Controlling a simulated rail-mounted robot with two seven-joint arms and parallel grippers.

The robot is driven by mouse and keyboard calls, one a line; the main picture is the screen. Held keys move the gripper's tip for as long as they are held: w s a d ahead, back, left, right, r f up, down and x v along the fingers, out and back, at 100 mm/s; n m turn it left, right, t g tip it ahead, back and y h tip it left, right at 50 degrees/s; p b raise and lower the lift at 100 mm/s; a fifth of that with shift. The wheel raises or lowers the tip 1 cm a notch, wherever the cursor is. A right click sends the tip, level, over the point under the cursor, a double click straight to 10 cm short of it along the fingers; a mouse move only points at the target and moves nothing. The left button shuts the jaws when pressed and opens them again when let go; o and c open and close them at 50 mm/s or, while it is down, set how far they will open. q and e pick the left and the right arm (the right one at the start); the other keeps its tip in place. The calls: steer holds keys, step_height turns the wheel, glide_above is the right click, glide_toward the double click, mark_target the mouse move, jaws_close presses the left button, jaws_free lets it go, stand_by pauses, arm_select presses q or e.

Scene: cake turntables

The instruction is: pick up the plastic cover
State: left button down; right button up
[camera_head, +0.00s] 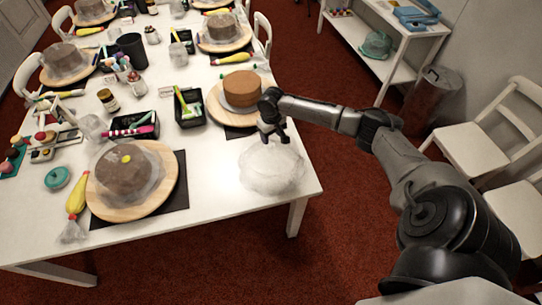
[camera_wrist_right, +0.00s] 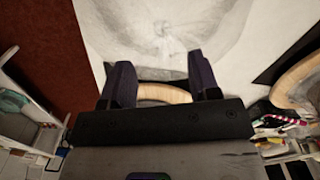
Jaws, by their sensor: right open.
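A clear, crumpled-looking plastic cover (camera_head: 272,168) lies on the white table near its right front corner. My right gripper (camera_head: 275,138) is just above the cover's far edge, with its fingers pointing down. In the right wrist view, the cover (camera_wrist_right: 165,30) fills the top, beyond the fingertips. The two fingers of my right gripper (camera_wrist_right: 162,80) are apart with nothing held between them. Whether a fingertip touches the cover cannot be told. My left gripper is not in view.
A brown cake (camera_head: 242,88) on a wooden turntable (camera_head: 220,113) stands just behind the cover. Another turntable (camera_head: 115,209) with a plastic-covered cake is to the left. A black tray (camera_head: 190,108) and piping bag (camera_head: 76,200) are also on the table. Clear tabletop (camera_head: 215,190) lies left of the cover.

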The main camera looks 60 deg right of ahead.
mark_target(271, 144)
steer(key=shift+a+f+b, duration=0.15)
steer(key=shift+f+b, duration=0.15)
steer(key=shift+f, duration=2.6)
jaws_close()
